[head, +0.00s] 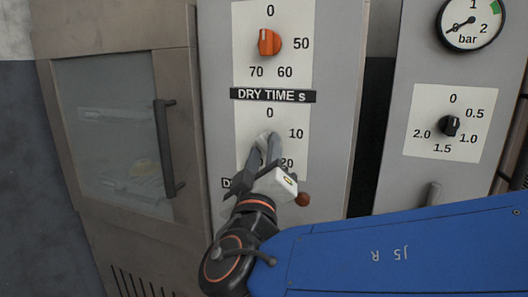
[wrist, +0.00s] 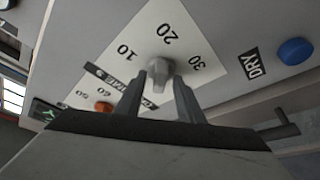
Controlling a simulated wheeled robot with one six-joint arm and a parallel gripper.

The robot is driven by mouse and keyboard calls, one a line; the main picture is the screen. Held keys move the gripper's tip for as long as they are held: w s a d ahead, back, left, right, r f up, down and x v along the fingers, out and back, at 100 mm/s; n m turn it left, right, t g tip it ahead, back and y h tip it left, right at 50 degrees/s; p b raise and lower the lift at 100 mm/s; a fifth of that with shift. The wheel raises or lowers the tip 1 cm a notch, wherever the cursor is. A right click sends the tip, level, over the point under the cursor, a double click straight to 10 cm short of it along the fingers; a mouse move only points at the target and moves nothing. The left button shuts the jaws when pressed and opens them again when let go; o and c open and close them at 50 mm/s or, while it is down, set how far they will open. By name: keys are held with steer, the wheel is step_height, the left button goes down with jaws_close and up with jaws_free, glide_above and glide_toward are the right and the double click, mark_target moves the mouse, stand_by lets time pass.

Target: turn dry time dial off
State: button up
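The dry time dial is a grey knob (wrist: 159,72) on a white scale plate, just below the "DRY TIME s" label (head: 272,95). The scale shows 0, 10 and 20 in the head view, and 10, 20 and 30 in the wrist view. My gripper (head: 264,147) is at this knob, with its fingers covering part of it and of the scale in the head view. In the wrist view my gripper (wrist: 161,82) has one finger on each side of the knob, apart, with small gaps seeming to show. Where the knob's pointer stands is unclear.
An orange dial (head: 269,42) with 0, 50, 60 and 70 sits above the label. A blue button (wrist: 295,51) marked DRY is beside the scale. A glazed door with a handle (head: 168,148) is left; a black dial (head: 449,126) and bar gauge (head: 470,22) are right.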

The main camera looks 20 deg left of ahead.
steer(key=shift+c, duration=0.6)
jaws_close()
